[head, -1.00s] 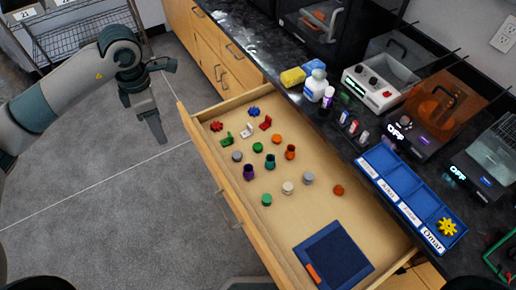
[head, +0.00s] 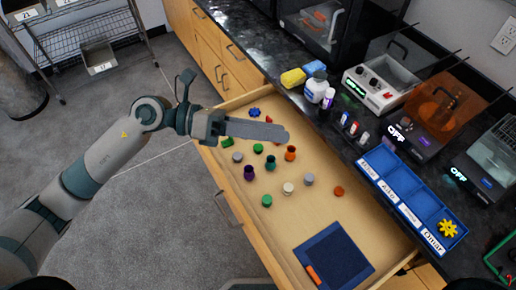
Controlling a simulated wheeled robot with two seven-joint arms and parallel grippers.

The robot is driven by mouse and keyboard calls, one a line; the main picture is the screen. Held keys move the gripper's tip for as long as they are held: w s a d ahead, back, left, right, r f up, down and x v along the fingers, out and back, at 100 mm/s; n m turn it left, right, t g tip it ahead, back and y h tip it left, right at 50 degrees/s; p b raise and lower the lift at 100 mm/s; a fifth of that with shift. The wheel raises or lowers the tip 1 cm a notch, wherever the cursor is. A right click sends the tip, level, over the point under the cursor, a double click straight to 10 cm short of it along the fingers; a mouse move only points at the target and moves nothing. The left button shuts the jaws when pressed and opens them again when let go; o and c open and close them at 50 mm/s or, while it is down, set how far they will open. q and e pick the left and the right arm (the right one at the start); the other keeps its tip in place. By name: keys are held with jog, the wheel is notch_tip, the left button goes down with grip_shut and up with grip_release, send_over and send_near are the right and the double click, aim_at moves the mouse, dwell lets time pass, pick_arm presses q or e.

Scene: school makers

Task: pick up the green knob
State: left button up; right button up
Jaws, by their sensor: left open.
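Two small round green pieces lie in the open drawer (head: 235,228): a green knob-like piece (head: 258,148) near the middle and another green knob-like piece (head: 266,201) nearer the front. I cannot tell from their shape which one is the green knob. My left gripper (head: 280,134) hangs above the far part of the drawer, its fingers pointing right and seen edge-on. It is open and empty, apart from both green pieces. It hides some of the red, white and orange pieces there. My right gripper is not in view.
Around the green pieces stand a teal cup (head: 270,163), a purple cup (head: 249,172), an orange cup (head: 291,153) and grey knobs (head: 308,179). A blue tray (head: 331,256) lies at the drawer's near end. A blue labelled organizer (head: 398,190) sits on the counter.

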pick_arm(q)
notch_tip(320, 180, up, 7)
jog(key=w+n+t+h, duration=0.1)
jog(key=n+t+h, duration=0.3)
jog(key=n, duration=0.1)
jog(key=w+a+r+n+t+y, duration=0.2)
jog(key=w+a+n+t, duration=0.45)
jog(key=n+t, duration=0.7)
jog(key=w+a+f+n+y, duration=0.1)
jog(key=a+f+n+y, duration=1.4)
jog(key=f+n+y, duration=0.4)
jog(key=s+a+f+n+g, duration=0.25)
jog(key=s+f+g, duration=0.35)
jog(key=s+f, duration=0.6)
jog(key=s+a+f+n+g, duration=0.1)
jog(key=s+f+n+g, duration=0.4)
jog(key=s+f, duration=0.8)
jog(key=s+f+g, duration=0.1)
jog(key=s+f, duration=0.1)
jog(key=f, duration=1.1)
jog(key=s+f+g, duration=0.2)
jog(key=f, duration=1.1)
jog(key=s+a+f+m, duration=0.1)
jog(key=s+a+f, duration=0.1)
jog(key=s+f, duration=1.2)
jog(key=shift+s+f+h, duration=0.35)
jog(key=shift+h, duration=0.05)
